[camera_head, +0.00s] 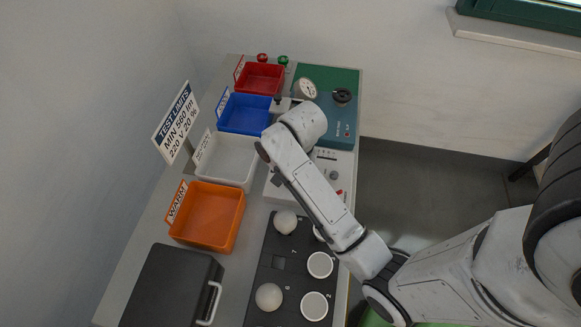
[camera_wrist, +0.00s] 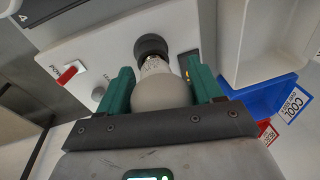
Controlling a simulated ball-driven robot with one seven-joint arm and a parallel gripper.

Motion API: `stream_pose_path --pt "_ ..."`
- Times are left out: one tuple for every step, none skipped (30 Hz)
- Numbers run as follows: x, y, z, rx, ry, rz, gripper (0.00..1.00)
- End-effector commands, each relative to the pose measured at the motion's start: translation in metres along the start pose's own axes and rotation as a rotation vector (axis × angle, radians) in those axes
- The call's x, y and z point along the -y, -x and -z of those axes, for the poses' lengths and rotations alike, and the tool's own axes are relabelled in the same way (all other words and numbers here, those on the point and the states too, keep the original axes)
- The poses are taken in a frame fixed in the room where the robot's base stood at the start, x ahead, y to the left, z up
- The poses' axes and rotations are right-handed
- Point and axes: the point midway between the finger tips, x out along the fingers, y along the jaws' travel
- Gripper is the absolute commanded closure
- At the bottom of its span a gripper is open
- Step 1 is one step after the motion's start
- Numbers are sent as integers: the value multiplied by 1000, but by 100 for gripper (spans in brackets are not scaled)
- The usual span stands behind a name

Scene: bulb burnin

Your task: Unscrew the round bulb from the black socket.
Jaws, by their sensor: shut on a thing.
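The round bulb (camera_wrist: 160,92), white with a printed neck, sits between the two green fingers of my gripper (camera_wrist: 160,78) in the wrist view. My gripper is shut on it. The bulb's neck points at the black socket (camera_wrist: 151,46) on a pale panel and meets it in the picture. In the head view my arm covers the bulb and the socket.
A red switch (camera_wrist: 68,74) is on the panel. Red (camera_head: 259,91), blue (camera_head: 243,128), white (camera_head: 226,180) and orange (camera_head: 235,238) bins line the bench's left side. A black case (camera_head: 165,285) and a dark tray (camera_head: 262,262) with white bulbs are in front.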

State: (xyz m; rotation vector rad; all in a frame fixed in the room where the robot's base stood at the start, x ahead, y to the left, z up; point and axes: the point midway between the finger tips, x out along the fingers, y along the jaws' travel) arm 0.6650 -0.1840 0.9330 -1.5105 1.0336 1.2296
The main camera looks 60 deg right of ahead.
Motion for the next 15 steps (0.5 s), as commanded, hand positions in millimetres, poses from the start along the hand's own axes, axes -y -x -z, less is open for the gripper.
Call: stream_pose_path --pt "-4 0 4 1 45 3 65" --pt "-4 0 4 6 80 6 65" --pt "-4 0 4 12 127 11 65" --pt "-5 0 4 17 163 14 65" --pt "-5 0 4 21 198 18 65" --pt "-5 0 4 28 246 23 65" --pt "-6 0 4 33 282 26 65" --pt "-6 1 4 38 317 29 65" --pt "-6 1 4 44 365 34 65" --pt "-7 1 4 50 401 37 65" --pt "-7 1 4 55 436 41 65" --pt "-7 1 4 61 484 45 65" --pt "-8 1 4 66 519 48 65" --pt "-8 1 4 70 555 52 65" --pt "-8 1 4 77 603 57 65"
